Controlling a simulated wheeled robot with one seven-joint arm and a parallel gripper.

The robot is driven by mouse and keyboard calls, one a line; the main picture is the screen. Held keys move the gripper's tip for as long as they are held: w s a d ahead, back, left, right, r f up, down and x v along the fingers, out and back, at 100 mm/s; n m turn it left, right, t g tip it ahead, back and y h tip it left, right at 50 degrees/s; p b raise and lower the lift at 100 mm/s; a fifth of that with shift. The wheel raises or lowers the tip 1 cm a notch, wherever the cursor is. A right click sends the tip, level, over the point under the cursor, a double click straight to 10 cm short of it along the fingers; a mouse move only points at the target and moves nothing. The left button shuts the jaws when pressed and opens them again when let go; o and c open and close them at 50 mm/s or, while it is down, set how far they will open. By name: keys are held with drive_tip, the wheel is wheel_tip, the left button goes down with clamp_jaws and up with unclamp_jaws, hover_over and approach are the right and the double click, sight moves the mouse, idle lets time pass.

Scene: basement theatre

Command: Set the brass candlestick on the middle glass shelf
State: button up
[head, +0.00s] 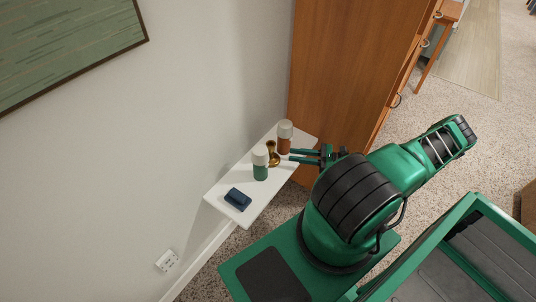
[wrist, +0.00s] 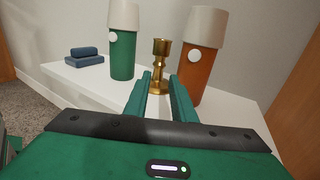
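The brass candlestick (head: 272,150) stands upright on a white wall shelf (head: 237,214), between a green bottle and an orange bottle. In the wrist view the candlestick (wrist: 159,64) is just beyond my fingertips, in line with the gap between them. My gripper (head: 291,156) reaches in from the right at shelf level. In the wrist view its two green fingers (wrist: 158,84) are apart with nothing held between them. I cannot tell whether the tips reach the candlestick's base. No glass shelf shows in either view.
The green bottle (wrist: 123,50) and the orange bottle (wrist: 197,62), both with pale caps, stand close on either side of the candlestick. A dark blue folded item (head: 238,199) lies at the shelf's near end. A tall wooden cabinet (head: 335,70) stands beside the shelf.

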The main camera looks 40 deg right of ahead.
sight(270, 152)
drive_tip(key=x, duration=1.1)
drive_tip(key=shift+a+f, duration=0.1)
drive_tip(key=shift+f, duration=0.1)
clamp_jaws()
